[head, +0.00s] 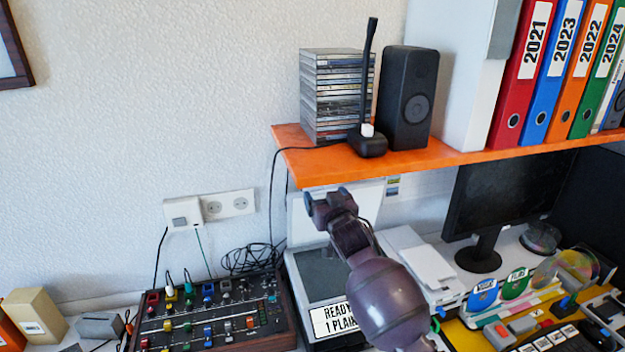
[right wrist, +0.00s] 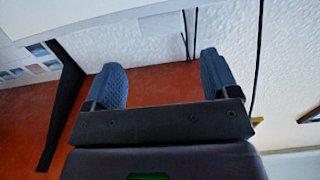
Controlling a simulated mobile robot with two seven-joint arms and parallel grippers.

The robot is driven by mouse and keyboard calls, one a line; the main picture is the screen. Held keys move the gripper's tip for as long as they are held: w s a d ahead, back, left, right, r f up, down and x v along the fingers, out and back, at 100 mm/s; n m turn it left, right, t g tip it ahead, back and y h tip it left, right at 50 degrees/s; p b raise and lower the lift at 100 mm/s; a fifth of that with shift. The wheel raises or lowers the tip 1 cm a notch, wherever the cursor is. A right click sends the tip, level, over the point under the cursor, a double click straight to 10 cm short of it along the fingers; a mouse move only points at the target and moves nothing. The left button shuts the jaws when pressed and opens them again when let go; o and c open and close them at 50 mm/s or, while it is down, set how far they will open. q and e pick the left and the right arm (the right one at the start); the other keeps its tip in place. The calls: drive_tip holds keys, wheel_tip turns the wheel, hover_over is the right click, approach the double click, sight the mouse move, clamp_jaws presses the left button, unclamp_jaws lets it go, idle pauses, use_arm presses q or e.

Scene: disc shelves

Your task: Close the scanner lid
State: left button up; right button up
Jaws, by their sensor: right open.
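The scanner (head: 318,276) stands on the desk below the orange shelf, with its dark glass exposed. Its pale lid (head: 369,201) is raised, standing up at the back against the wall side. My right gripper (head: 326,200) is in front of the lid, just under the shelf edge, and covers part of it. Whether it touches the lid cannot be told. In the right wrist view my right gripper (right wrist: 160,66) is open, with nothing between its blue fingers. My right forearm hides the scanner's right side. My left gripper is not in view.
The orange shelf (head: 290,142) hangs close above, bearing a router (head: 367,143), a speaker (head: 408,100) and stacked cases. A mixer (head: 212,315) stands left of the scanner. A white device (head: 417,262), a monitor (head: 505,195) and small items crowd the right.

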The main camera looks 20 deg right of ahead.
drive_tip(key=w, duration=1)
drive_tip(key=shift+a, duration=0.15)
drive_tip(key=c, duration=1.3)
drive_tip(key=shift+s+f, duration=0.1)
drive_tip(key=shift+s, duration=0.1)
